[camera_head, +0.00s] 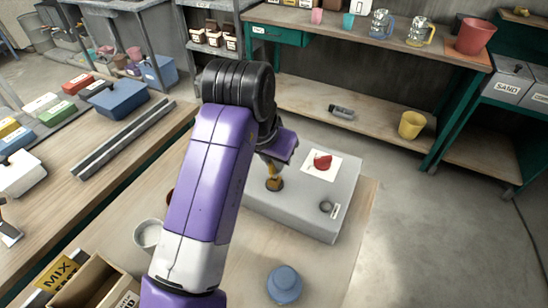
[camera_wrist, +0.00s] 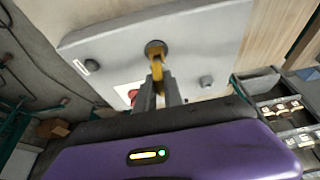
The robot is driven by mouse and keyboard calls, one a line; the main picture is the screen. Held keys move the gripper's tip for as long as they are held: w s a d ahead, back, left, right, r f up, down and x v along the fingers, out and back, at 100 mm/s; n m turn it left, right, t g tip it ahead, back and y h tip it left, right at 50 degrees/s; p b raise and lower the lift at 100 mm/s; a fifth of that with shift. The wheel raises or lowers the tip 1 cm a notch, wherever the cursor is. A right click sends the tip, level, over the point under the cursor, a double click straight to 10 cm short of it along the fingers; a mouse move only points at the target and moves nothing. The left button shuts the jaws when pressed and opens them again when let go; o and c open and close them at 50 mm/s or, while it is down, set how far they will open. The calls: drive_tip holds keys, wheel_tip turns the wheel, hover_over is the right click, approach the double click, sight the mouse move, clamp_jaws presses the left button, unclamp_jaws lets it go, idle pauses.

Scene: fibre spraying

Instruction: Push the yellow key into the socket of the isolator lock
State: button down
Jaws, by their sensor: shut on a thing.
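The yellow key (camera_head: 271,171) is held upright over the grey control box, and it also shows in the wrist view (camera_wrist: 157,66). My gripper (camera_head: 275,160) is shut on its upper end; the fingers (camera_wrist: 159,88) show in the wrist view. The key's lower end meets the dark round socket (camera_head: 274,185) of the isolator lock, seen in the wrist view (camera_wrist: 154,47) too. I cannot tell how deep the key sits. My arm hides part of the box's left side in the head view.
The grey box (camera_head: 300,215) also carries a red knob (camera_head: 322,161) on a white plate and a small dark round fitting (camera_head: 326,207). A blue round container (camera_head: 284,284) stands on the wooden table in front. Open floor lies to the right.

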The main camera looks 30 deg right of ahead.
drive_tip(key=shift+f+b, duration=0.65)
drive_tip(key=shift+f, duration=0.55)
drive_tip(key=c, duration=1.4)
unclamp_jaws()
drive_tip(key=shift+o, duration=0.2)
drive_tip(key=shift+r, duration=0.1)
drive_tip(key=v, duration=0.7)
drive_tip(key=shift+r, duration=0.35)
